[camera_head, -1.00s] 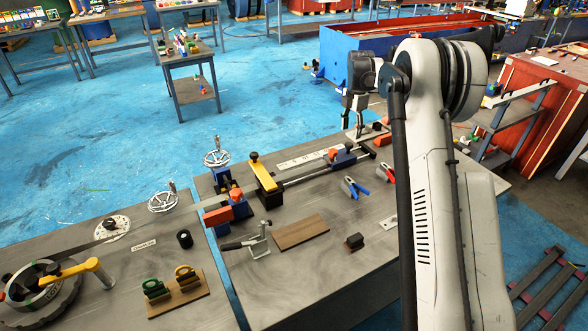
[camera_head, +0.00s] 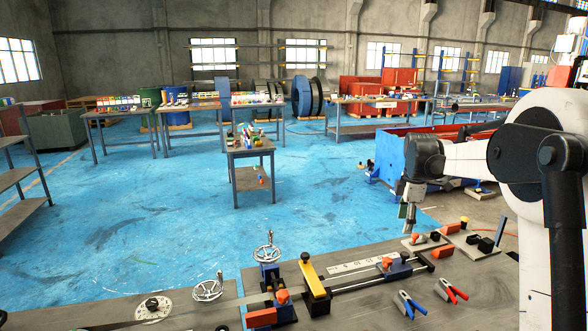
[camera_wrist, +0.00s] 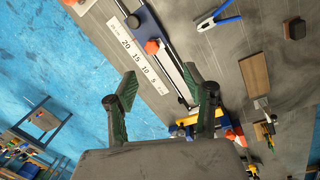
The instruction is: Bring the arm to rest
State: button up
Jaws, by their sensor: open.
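My gripper (camera_head: 407,217) hangs from my raised arm above the back right of the grey workbench (camera_head: 222,318). In the wrist view its two green-padded fingers (camera_wrist: 163,105) are spread apart with nothing between them. Below them lie a white ruler scale (camera_wrist: 137,62) and a rail with a blue block (camera_wrist: 148,25) and an orange knob. The same scale (camera_head: 350,268) shows in the head view, left of and below my gripper. My gripper touches nothing that I can see.
Blue-handled pliers (camera_head: 410,303) and red-handled pliers (camera_head: 451,290) lie on the bench. A yellow-topped clamp (camera_head: 314,285) and a handwheel (camera_head: 266,253) stand further left. A blue bin (camera_head: 393,158) is behind my arm. Blue floor beyond is largely open, with a small table (camera_head: 250,148).

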jog(key=s+a+r+m+t, duration=0.1)
jog(key=s+a+r+m, duration=0.2)
jog(key=s, duration=0.4)
jog(key=s+a+r+m+t, duration=0.1)
jog(key=s+a+r+m, duration=0.2)
jog(key=s, duration=0.4)
jog(key=s+a+r+m+t, duration=0.1)
jog(key=s+a+r+m, duration=0.2)
jog(key=s, duration=0.5)
jog(key=s+a+f+m+t, duration=0.1)
jog(key=s+f+m, duration=0.1)
jog(key=s, duration=0.4)
jog(key=s+a+f+m, duration=0.2)
jog(key=s+m, duration=0.1)
jog(key=s, duration=0.4)
jog(key=s+a+f+m+t, duration=0.1)
jog(key=s+f+m, duration=0.1)
jog(key=s, duration=0.4)
jog(key=shift+s+a+f+m+t, duration=0.15)
jog(key=shift+a+f+m+t, duration=0.1)
jog(key=shift+f+m+t, duration=0.1)
